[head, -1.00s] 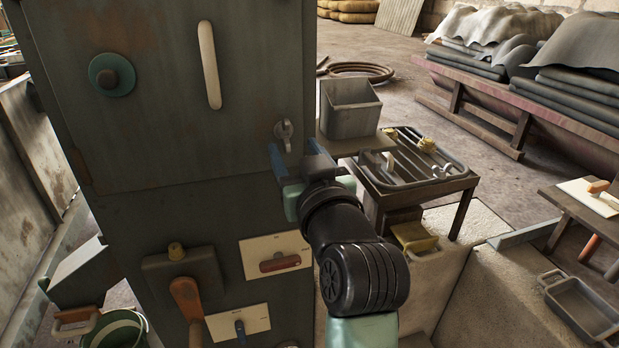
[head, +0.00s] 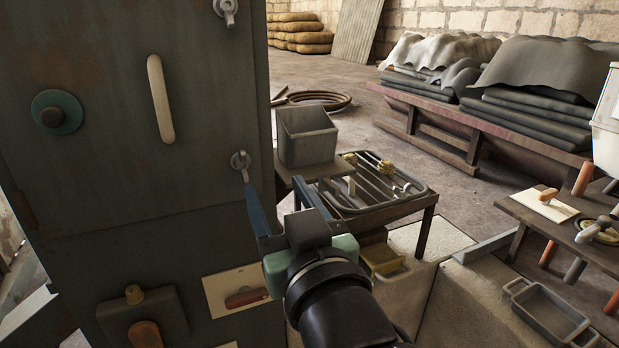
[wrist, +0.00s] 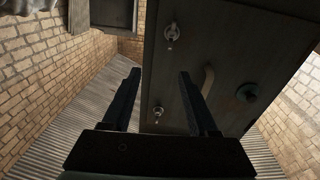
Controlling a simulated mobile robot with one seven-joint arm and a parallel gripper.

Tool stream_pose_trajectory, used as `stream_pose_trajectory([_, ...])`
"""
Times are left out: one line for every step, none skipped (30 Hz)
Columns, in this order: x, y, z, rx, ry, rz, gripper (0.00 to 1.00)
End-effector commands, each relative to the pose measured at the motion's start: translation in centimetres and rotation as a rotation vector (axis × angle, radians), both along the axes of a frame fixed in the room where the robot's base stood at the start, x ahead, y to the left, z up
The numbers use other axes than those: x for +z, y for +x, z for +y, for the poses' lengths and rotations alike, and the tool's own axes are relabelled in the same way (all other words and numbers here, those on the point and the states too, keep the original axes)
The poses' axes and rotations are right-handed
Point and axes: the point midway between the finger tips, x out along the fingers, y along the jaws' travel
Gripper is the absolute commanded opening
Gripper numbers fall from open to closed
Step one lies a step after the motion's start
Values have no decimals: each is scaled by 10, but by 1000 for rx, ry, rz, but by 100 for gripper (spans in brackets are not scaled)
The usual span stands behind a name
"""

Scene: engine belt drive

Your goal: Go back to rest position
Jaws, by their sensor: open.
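My gripper (head: 277,200) is in front of the right edge of the dark metal cabinet (head: 110,215) in the head view. Its two blue-grey fingers are spread apart with nothing between them. The lower cabinet latch (head: 240,161) shows just above the left fingertip; whether they touch is unclear in the head view. In the wrist view the fingers (wrist: 160,95) are wide apart, and the cabinet face with two latches and a pale handle (wrist: 208,82) lies beyond them.
A slatted metal tray (head: 428,191) on a small table and a grey bin (head: 307,135) stand right of my gripper. A bench (head: 550,213) is at far right.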

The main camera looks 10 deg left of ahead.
Motion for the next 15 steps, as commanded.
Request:
stream_pose_trajectory([23, -2, -7, -45, 13, -60, 60])
stream_pose_trajectory([39, -4, -14, -80, 23, -105, 60])
stream_pose_trajectory([63, -8, -24, -134, 42, -171, 60])
stream_pose_trajectory([82, -13, -32, -176, 59, -228, 60])
stream_pose_trajectory([102, -20, -41, -218, 78, -286, 60])
stream_pose_trajectory([129, -32, -53, -273, 106, -369, 60])
stream_pose_trajectory([148, -42, -62, -311, 127, -430, 60])
stream_pose_trajectory([166, -54, -70, -348, 150, -492, 60])
stream_pose_trajectory([189, -72, -81, -395, 180, -573, 60])
stream_pose_trajectory([205, -86, -90, -430, 204, -635, 60])
stream_pose_trajectory([220, -102, -97, -461, 228, -698, 60])
stream_pose_trajectory([242, -119, -106, -495, 251, -759, 60])
stream_pose_trajectory([260, -112, -104, -489, 243, -738, 60])
stream_pose_trajectory([271, -111, -104, -488, 240, -732, 60])
stream_pose_trajectory([284, -110, -104, -488, 239, -730, 60])
